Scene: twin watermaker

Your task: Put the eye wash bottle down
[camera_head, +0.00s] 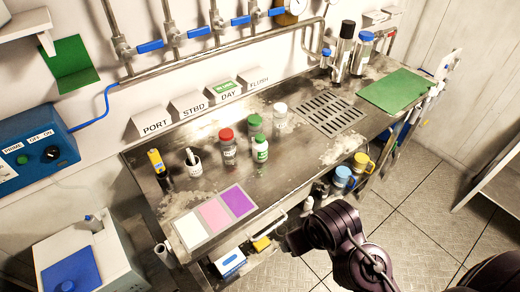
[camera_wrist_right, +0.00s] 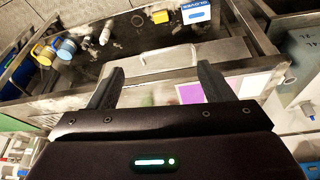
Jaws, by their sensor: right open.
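A small white bottle with a green label and pale cap (camera_head: 260,150) stands upright on the metal bench, in front of a green-capped jar (camera_head: 254,125). It looks like the eye wash bottle, but its print is too small to read. My right gripper (camera_wrist_right: 158,85) is open, with nothing between its fingers in the right wrist view. In the head view my dark right arm (camera_head: 340,228) is at the bench's front edge, apart from the bottle. My left gripper is not in view.
Coloured mats (camera_head: 238,201) lie at the front left. A drain grate (camera_head: 331,113) is right of the jars. Mugs (camera_head: 343,177) and a gloves box (camera_wrist_right: 196,12) are below the bench.

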